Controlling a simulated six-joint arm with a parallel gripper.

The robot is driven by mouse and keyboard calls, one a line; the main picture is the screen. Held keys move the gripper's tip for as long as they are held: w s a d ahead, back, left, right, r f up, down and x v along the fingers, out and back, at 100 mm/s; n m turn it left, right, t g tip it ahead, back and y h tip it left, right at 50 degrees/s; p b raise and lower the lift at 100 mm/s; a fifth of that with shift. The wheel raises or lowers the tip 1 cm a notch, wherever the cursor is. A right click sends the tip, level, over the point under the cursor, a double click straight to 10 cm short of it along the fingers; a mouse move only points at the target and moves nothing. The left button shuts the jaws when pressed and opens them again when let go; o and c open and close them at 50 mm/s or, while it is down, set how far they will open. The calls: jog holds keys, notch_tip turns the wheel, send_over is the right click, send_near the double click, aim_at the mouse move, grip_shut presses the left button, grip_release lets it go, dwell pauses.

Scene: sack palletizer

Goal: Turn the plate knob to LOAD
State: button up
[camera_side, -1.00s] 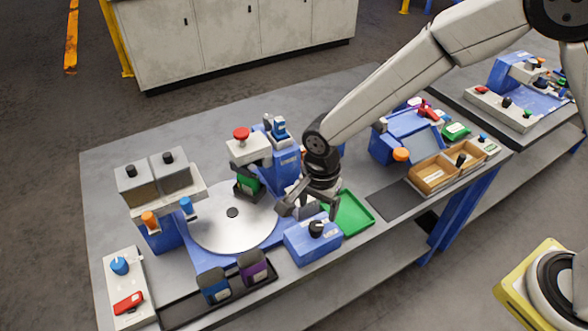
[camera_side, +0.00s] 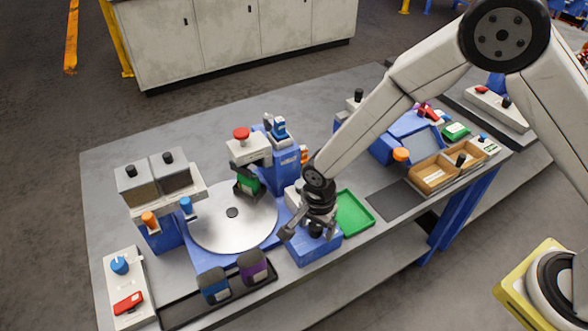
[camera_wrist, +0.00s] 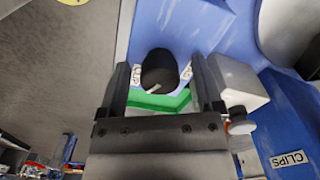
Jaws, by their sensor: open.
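The plate knob (camera_side: 315,230) is black and sits on a blue box at the front right of the round silver plate (camera_side: 210,222). My gripper (camera_side: 308,233) is at the knob and partly hides it in the side view. In the wrist view the knob (camera_wrist: 159,68) stands between the two fingers of my gripper (camera_wrist: 160,64), with a gap on each side. The gripper is open. A pale pointer mark shows on the knob near its lower edge. A label reading CLIP is left of the knob; a label to its right is mostly covered by a finger.
A green tray (camera_side: 355,212) lies right of the blue box. A black rack with two dark-topped containers (camera_side: 253,268) is at the front left. A dispenser with a red knob (camera_side: 241,134) stands behind the plate. A wooden bin (camera_side: 432,180) is further right.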

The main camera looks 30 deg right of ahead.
grip_shut()
jog(key=shift+n, duration=0.4)
jog(key=n, duration=1.1)
jog(key=shift+n, duration=0.3)
jog(key=n, duration=1.1)
jog(key=shift+n, duration=0.4)
